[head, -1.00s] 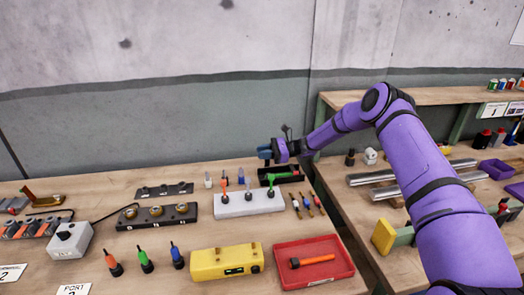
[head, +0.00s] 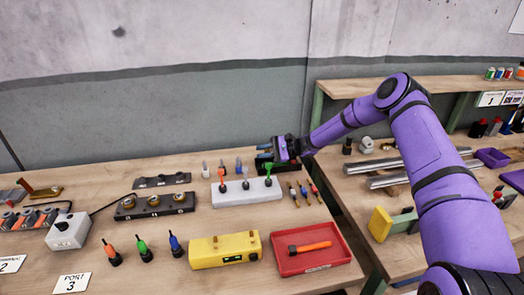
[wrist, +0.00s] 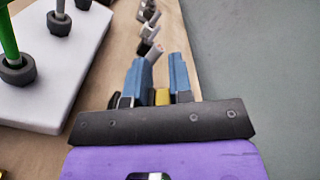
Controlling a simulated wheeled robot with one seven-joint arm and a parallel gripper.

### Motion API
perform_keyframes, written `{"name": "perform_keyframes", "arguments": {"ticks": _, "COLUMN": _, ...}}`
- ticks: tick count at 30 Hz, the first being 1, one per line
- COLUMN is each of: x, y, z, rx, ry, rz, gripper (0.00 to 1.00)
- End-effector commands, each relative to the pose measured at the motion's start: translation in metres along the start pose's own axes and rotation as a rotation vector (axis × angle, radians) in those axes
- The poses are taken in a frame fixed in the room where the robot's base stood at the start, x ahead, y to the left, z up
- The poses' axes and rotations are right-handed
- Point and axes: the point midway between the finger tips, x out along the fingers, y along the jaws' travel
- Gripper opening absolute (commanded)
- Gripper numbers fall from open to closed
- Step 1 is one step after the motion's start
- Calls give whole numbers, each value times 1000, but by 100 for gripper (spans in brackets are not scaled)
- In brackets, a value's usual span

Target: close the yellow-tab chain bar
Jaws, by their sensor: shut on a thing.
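My gripper (head: 266,147) is at the back right of the left bench, low at a black tray-like thing (head: 264,162) behind the white block. In the wrist view its two blue fingers (wrist: 163,78) stand slightly apart, with a small yellow piece (wrist: 162,97) between their bases. This looks like the yellow tab, with my gripper shut on it. The chain bar itself cannot be made out; my gripper covers much of that spot in the head view.
The white block (head: 235,195) with several coloured pegs stands just in front. Several small slim tools (head: 304,194) lie to its right. A yellow box (head: 210,253) and a red tray (head: 320,262) with an orange-handled tool are nearer. The grey wall (head: 150,130) is close behind.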

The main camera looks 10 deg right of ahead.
Motion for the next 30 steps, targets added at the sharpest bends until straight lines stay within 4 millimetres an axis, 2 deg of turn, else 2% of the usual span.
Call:
{"name": "perform_keyframes", "arguments": {"ticks": 14, "x": -2, "y": 6, "z": -2, "rx": 11, "ry": 3, "rz": 3, "gripper": 0}}
{"name": "perform_keyframes", "arguments": {"ticks": 15, "x": -2, "y": 6, "z": -2, "rx": 11, "ry": 3, "rz": 3, "gripper": 30}}
{"name": "perform_keyframes", "arguments": {"ticks": 17, "x": -1, "y": 6, "z": -2, "rx": 10, "ry": 2, "rz": 3, "gripper": 40}}
{"name": "perform_keyframes", "arguments": {"ticks": 26, "x": 0, "y": 3, "z": -1, "rx": 7, "ry": 1, "rz": 2, "gripper": 40}}
{"name": "perform_keyframes", "arguments": {"ticks": 30, "x": 0, "y": -7, "z": -1, "rx": 5, "ry": 0, "rz": 3, "gripper": 40}}
